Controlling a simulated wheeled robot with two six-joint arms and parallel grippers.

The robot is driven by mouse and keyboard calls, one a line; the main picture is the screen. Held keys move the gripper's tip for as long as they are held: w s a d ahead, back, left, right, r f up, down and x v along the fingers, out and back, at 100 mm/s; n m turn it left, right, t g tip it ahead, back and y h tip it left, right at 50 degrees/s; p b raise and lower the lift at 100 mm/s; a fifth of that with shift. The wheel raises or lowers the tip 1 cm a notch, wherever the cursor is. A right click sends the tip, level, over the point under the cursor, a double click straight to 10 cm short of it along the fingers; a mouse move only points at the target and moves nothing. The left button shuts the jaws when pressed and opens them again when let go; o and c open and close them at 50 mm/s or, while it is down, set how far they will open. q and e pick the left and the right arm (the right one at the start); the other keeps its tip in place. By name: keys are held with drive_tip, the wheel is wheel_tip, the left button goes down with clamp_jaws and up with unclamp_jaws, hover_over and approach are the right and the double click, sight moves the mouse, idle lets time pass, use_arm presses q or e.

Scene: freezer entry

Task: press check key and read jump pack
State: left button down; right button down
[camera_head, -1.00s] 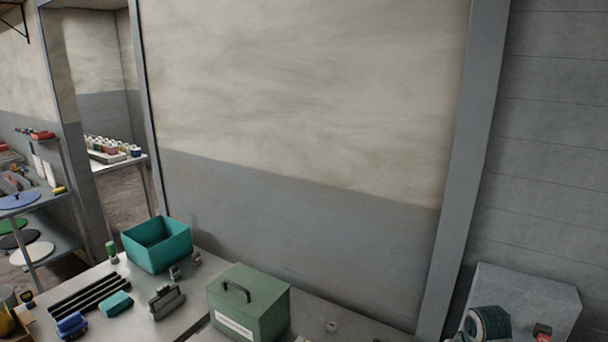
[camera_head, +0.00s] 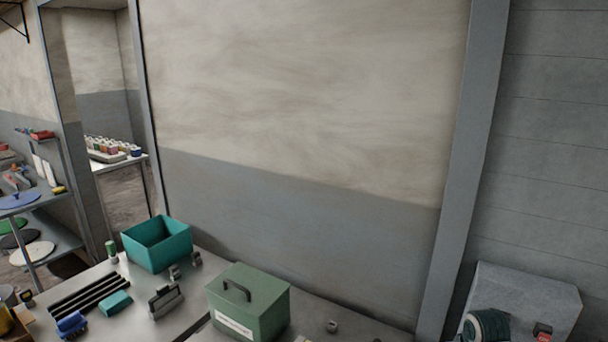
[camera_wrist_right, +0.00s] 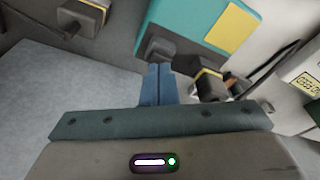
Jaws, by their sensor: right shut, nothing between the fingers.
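My right gripper (camera_wrist_right: 157,75) shows its two blue fingers together and empty in the right wrist view. Its tips are close to dark blocky clamp-like parts, one of them with a yellow band (camera_wrist_right: 209,80). A teal case (camera_wrist_right: 207,25) with a yellow label lies just beyond the fingertips. A pale green unit with a small yellowish display (camera_wrist_right: 310,83) is cut off at the right edge; its characters are too small to read surely. I cannot tell which part is the jump pack or its check key. My left gripper is in neither view.
In the head view a green box with a black handle (camera_head: 265,310) stands on the bench. Left of it are an open teal bin (camera_head: 158,250), a grey block (camera_head: 166,301) and black bars (camera_head: 88,294). A grey unit (camera_head: 540,290) stands at the right.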

drive_tip(key=shift+f, duration=0.3)
drive_tip(key=shift+r, duration=0.1)
wheel_tip(320, 180, up, 2)
drive_tip(key=shift+r+p, duration=0.1)
drive_tip(key=shift+p, duration=0.35)
drive_tip(key=shift+r, duration=1.35)
idle(0.4)
